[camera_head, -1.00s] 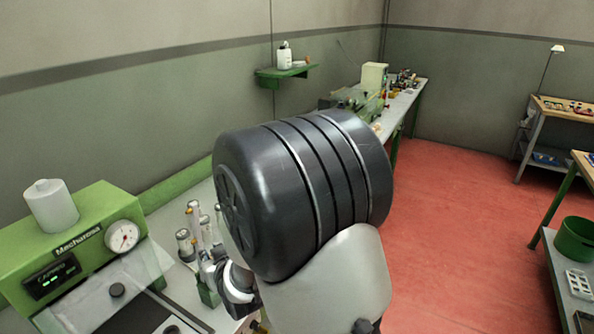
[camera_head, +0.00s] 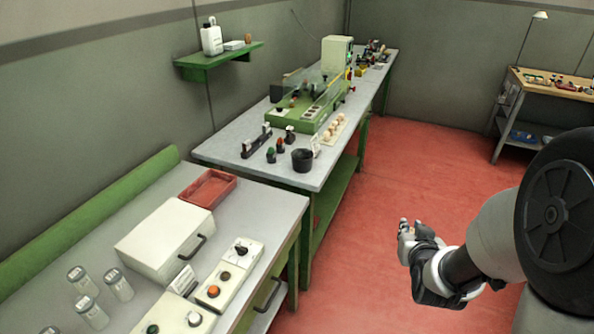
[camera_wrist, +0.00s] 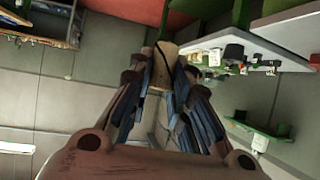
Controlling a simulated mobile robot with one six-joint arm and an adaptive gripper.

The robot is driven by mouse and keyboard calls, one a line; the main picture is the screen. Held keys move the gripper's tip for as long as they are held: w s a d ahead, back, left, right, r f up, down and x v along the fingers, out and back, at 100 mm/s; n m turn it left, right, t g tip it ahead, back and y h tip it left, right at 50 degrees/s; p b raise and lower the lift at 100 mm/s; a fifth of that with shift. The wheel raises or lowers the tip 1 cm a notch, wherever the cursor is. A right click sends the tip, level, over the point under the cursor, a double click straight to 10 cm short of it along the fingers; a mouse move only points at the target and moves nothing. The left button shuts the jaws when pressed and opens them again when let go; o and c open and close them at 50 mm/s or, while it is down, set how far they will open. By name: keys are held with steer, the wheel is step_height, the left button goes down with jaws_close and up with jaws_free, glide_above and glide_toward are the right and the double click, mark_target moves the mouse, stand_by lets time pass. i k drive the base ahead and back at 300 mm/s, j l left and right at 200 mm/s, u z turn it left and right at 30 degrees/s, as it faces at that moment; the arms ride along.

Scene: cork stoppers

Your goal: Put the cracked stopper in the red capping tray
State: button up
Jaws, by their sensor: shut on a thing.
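The red capping tray (camera_head: 208,188) lies on the near grey bench, behind a white box. It looks empty. My gripper (camera_head: 406,228) is at the right of the head view, over the red floor and well to the right of the tray. In the wrist view my gripper (camera_wrist: 163,80) is shut on a tan cork stopper (camera_wrist: 163,62). A dark crack-like line runs down the stopper. Its lower part is hidden between the fingers.
A white lidded box (camera_head: 165,235), a control panel (camera_head: 230,275) and several glass jars (camera_head: 117,285) stand on the near bench. The far bench (camera_head: 235,150) holds a green machine (camera_head: 305,105), a black cup (camera_head: 302,160) and a row of corks (camera_head: 335,130). Open floor lies between the benches and me.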

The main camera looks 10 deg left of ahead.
mark_target(209, 194)
steer(key=i+l+u, duration=0.15)
steer(key=i+u, duration=0.2)
steer(key=i, duration=0.2)
steer(key=i+l+u, duration=0.35)
steer(key=i, duration=0.15)
steer(key=i+j+u, duration=0.15)
steer(key=u, duration=0.25)
steer(key=i+j+u, duration=0.1)
steer(key=u, duration=0.3)
steer(key=i+u, duration=0.5)
steer(key=u, duration=0.3)
